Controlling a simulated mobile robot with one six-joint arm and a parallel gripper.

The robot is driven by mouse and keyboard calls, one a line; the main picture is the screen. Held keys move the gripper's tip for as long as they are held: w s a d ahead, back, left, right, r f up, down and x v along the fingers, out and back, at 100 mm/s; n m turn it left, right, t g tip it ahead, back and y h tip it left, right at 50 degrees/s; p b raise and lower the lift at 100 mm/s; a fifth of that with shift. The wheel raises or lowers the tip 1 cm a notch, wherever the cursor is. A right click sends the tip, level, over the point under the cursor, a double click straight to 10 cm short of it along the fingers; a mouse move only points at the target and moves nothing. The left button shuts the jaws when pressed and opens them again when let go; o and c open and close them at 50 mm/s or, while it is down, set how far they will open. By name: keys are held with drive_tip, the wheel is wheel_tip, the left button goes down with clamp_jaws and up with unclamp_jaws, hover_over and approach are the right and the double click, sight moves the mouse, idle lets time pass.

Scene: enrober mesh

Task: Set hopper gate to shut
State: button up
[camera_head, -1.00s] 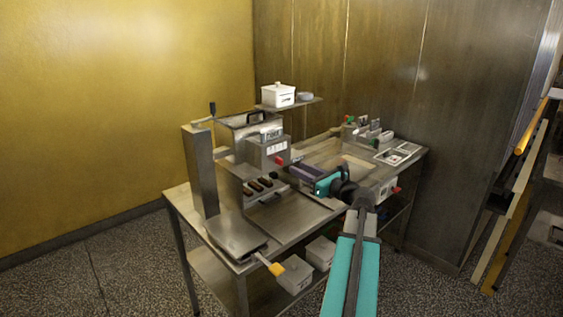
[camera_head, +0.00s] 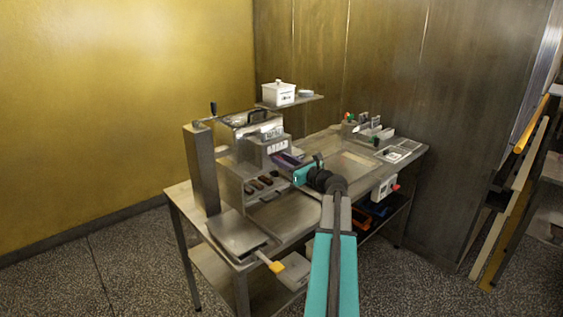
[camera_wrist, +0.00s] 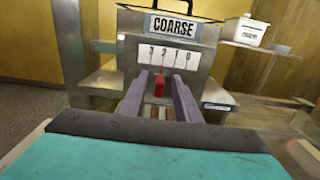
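The hopper (camera_wrist: 205,62) is a grey metal box with a COARSE label, and it also shows in the head view (camera_head: 262,146). Below the label is a white scale (camera_wrist: 168,57) marked 3, 2, 1, 0. The red gate knob (camera_wrist: 159,86) is below the scale, roughly under the 3 and 2; its exact setting is hard to tell. My gripper (camera_wrist: 158,76) is open, with its purple fingers on either side of the knob and a visible gap to each. In the head view my gripper (camera_head: 288,161) is at the hopper front and hides the knob.
A white tub (camera_head: 278,94) stands on a small shelf beside the hopper. A flat plate with a yellow handle (camera_head: 276,267) is at the bench's front left. Small levers (camera_head: 350,119) are at the back right. A box with a red button (camera_head: 385,187) is on the bench's right side.

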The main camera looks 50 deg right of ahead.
clamp_jaws()
drive_tip(key=shift+d, duration=0.1)
drive_tip(key=shift+s+d, duration=0.2)
drive_tip(key=shift+d, duration=1.95)
unclamp_jaws()
drive_tip(key=shift+d, duration=0.15)
